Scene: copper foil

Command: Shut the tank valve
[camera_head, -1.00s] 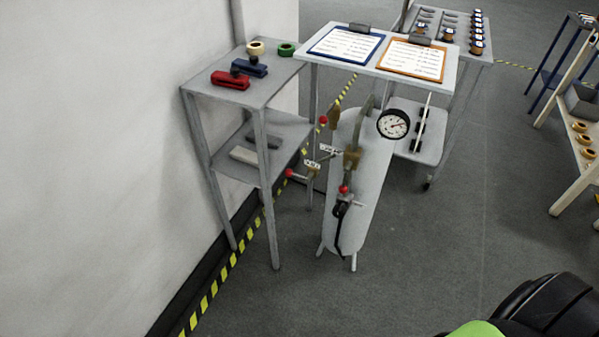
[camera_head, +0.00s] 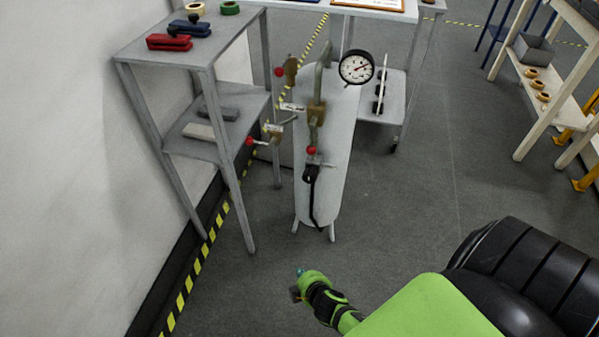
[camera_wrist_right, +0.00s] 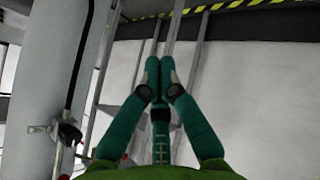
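The white tank (camera_head: 338,130) stands upright on thin legs beside the grey shelf; its side shows large at the left of the right wrist view (camera_wrist_right: 35,75). A round gauge (camera_head: 356,67) and brass fittings (camera_head: 316,112) sit near its top. Red-knobbed handles show at the upper left (camera_head: 279,72), the left (camera_head: 250,141) and the tank's front (camera_head: 312,150). Which is the tank valve I cannot tell. My right gripper (camera_head: 299,286) is low in front of the tank, apart from it. In the wrist view its fingertips (camera_wrist_right: 160,72) are together with nothing visible between them. My left gripper is out of view.
The grey shelf (camera_head: 215,50) stands close left of the tank, with red and blue clamps on top. A white table (camera_head: 380,12) is behind, and a wooden rack (camera_head: 560,92) at right. The floor in front and to the right is clear.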

